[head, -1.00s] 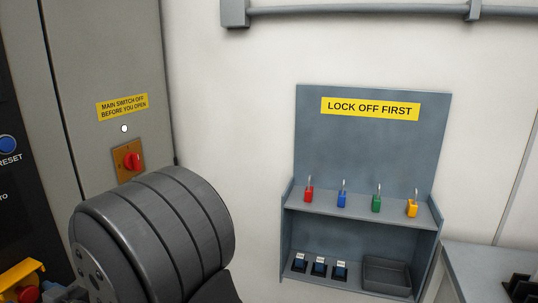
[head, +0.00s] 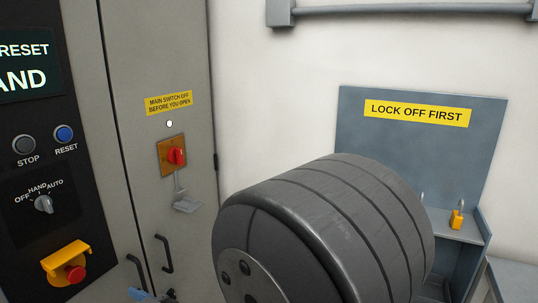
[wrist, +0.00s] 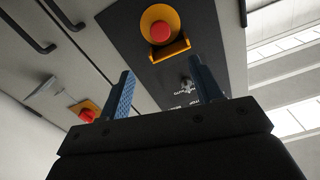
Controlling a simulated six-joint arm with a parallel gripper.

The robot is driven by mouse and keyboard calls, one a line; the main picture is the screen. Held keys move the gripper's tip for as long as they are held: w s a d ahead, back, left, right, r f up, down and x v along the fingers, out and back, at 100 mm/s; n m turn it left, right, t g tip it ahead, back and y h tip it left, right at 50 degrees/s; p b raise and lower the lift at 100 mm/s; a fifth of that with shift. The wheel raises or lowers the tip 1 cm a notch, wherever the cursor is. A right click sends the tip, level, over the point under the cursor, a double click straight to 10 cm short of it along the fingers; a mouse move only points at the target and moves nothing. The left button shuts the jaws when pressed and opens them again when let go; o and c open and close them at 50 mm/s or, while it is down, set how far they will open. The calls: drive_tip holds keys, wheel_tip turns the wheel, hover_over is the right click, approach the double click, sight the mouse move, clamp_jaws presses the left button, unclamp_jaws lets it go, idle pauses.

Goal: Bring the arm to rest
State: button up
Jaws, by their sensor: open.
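My gripper (wrist: 163,90) shows in the wrist view with its two blue fingers apart and nothing between them. In the head view only a bit of blue finger (head: 140,295) shows at the bottom edge, in front of the cabinet.
The control panel holds a selector knob (head: 43,204) and a red emergency stop (head: 74,273) under a yellow guard. A grey piece (head: 186,206) hangs below the main switch (head: 176,156). A yellow padlock (head: 457,219) stands on the shelf at right. Cabinet handles (head: 164,254) stick out.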

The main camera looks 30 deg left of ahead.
drive_tip(key=a, duration=1.5)
drive_tip(key=shift+a, duration=0.4)
drive_tip(key=d, duration=1.7)
drive_tip(key=n, duration=0.2)
approach(78, 275)
drive_tip(key=shift+a, duration=0.5)
